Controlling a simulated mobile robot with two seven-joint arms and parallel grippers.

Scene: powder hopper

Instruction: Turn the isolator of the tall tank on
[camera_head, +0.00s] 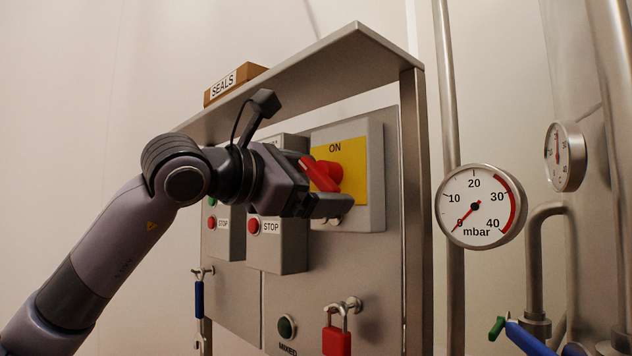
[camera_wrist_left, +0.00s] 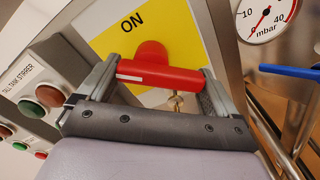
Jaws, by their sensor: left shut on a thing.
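The isolator is a grey box (camera_head: 376,150) with a yellow plate (camera_head: 352,158) marked ON and a red rotary handle (camera_head: 322,175). My left gripper (camera_head: 318,190) is at the handle, its fingers either side of it. In the left wrist view the red handle (camera_wrist_left: 160,76) lies across between the two fingertips of the gripper (camera_wrist_left: 160,84), which is shut on it. In that view a white line shows on the handle's left part, and the ON label (camera_wrist_left: 132,21) is above it. My right gripper is not in view.
Stirrer boxes with STOP buttons (camera_head: 254,226) stand left of the isolator. A red padlock (camera_head: 337,340) hangs below. A shelf roof (camera_head: 300,78) with a SEALS box (camera_head: 232,84) is overhead. A post (camera_head: 416,220) and an mbar gauge (camera_head: 480,207) stand to the right.

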